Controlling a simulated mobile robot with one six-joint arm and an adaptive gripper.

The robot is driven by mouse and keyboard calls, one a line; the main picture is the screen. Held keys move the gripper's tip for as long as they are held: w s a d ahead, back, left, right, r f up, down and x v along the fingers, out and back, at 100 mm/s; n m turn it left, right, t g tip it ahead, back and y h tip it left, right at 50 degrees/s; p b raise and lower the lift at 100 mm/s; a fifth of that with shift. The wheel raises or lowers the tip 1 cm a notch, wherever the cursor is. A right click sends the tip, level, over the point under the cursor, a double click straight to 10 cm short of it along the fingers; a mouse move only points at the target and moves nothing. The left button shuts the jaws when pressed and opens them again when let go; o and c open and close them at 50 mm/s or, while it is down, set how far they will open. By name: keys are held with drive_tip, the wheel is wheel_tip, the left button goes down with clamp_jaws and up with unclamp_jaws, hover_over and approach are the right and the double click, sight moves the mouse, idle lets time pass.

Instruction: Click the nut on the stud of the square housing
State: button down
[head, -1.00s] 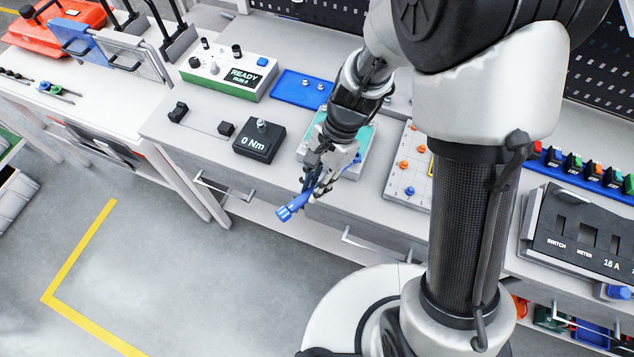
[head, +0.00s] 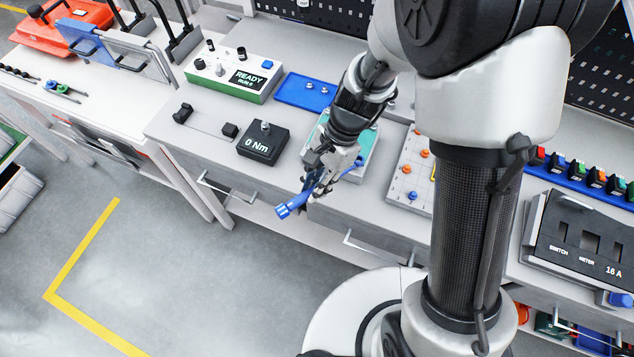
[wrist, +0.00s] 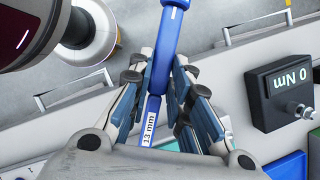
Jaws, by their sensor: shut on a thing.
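My gripper (head: 320,178) is shut on a blue wrench (head: 285,210). It hangs near the front edge of the bench, in front of a square housing with a teal top (head: 363,150). My wrist hides much of that housing. In the wrist view the wrench (wrist: 172,40) runs between the fingers (wrist: 163,88), and its shaft carries a "13 mm" label. The wrench's blue end points out over the floor, away from the housing. I cannot make out the nut or the stud on the housing.
Left of the housing stands a black box reading "0 Nm" (head: 263,145), with a post on top. A blue tray (head: 303,92) with small metal parts and a READY unit (head: 233,77) lie behind. A white board with orange knobs (head: 412,165) stands right. Drawer handles (head: 225,188) jut out in front.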

drive_tip(key=shift+w+a+m, duration=0.35)
drive_tip(key=shift+w+m, duration=0.15)
idle(0.8)
drive_tip(key=shift+s+d, duration=0.15)
drive_tip(key=shift+s, duration=0.05)
idle(0.4)
drive_tip(key=shift+r+p, duration=0.1)
drive_tip(key=shift+p, duration=0.25)
drive_tip(key=shift+r+p, duration=2.2)
drive_tip(key=shift+r, duration=0.25)
